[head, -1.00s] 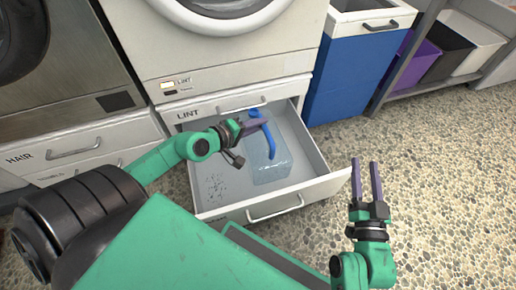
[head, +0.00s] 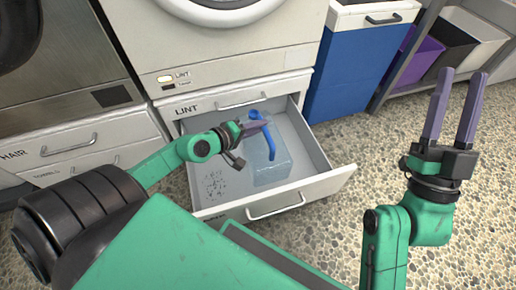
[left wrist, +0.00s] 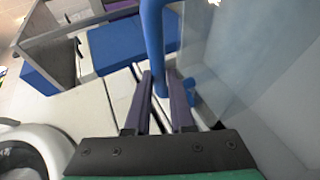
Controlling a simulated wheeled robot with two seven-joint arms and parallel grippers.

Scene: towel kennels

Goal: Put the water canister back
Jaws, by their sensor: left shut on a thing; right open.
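The water canister (head: 270,170) is a clear, pale blue box with a blue handle (head: 268,144). It stands in the open drawer (head: 222,207) under the machine marked LINT. My left gripper (head: 262,126) is shut on the blue handle at the upper part of the canister. In the left wrist view the purple fingers (left wrist: 160,95) are on either side of the blue bar (left wrist: 153,40), with the clear canister wall (left wrist: 225,50) to the right. My right gripper (head: 454,105) is open and empty, raised to the right of the drawer. I cannot tell whether the canister touches the drawer floor.
Dark lint specks (head: 214,184) lie on the drawer floor at left. A blue bin (head: 350,75) stands right of the machine, and a shelf holds a purple bin (head: 421,60). A closed HAIR drawer (head: 70,148) is at left. The speckled floor at right is free.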

